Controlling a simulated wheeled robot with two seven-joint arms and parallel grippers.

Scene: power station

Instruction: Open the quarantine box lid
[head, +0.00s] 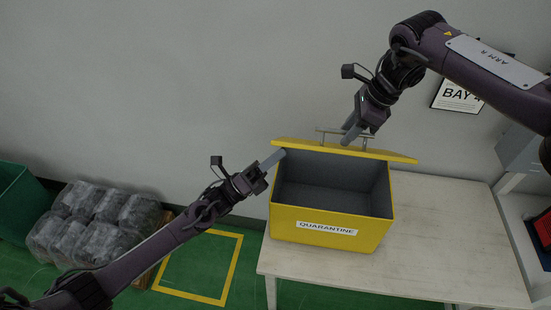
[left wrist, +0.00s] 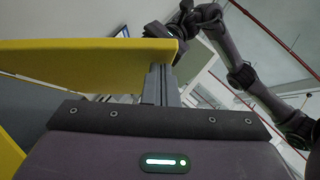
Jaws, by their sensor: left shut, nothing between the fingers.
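The yellow quarantine box (head: 290,222) stands on the pale table, its dark grey inside showing. Its yellow lid (head: 395,155) is raised clear of the front rim and seen nearly edge-on along the back. A metal bar handle (head: 322,131) is on the lid. My left gripper (head: 279,155) is shut and empty, its tips at the lid's left end. In the left wrist view, its fingers (left wrist: 158,85) reach up beside the lid's edge (left wrist: 100,58); contact is unclear. My right gripper (head: 348,134) is at the handle, behind the lid's edge; its grip is unclear.
The table (head: 440,230) is clear right of the box. A grey cabinet (head: 525,150) and a red container (head: 542,228) are at the far right. Wrapped bundles (head: 95,220) and a green bin (head: 20,200) stand at left. A grey wall is behind.

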